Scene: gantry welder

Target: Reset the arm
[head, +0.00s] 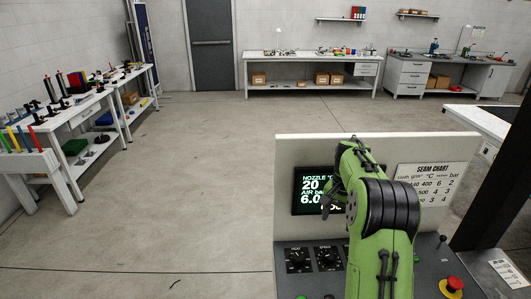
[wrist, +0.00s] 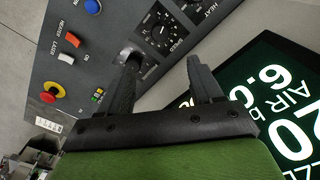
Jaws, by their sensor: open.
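My gripper (wrist: 163,75) is open and empty in the wrist view, its two dark fingers apart in front of the welder's control panel (wrist: 110,30). In the head view my green arm reaches over the console, and my gripper (head: 328,195) is partly hidden beside the display. The display (head: 310,190) shows nozzle and air readings; it also shows in the wrist view (wrist: 262,80). The speed knob (wrist: 162,34) lies beyond the fingers. A red knob (wrist: 53,91), a white switch (wrist: 66,57) and a blue button (wrist: 92,6) are on the panel's left side.
A seam chart (head: 431,186) is on the panel's upright board, right of my arm. A red emergency button (head: 453,285) stands at lower right, near a dark post (head: 495,190). Benches (head: 310,60) line the back and left walls. The floor (head: 185,170) between is clear.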

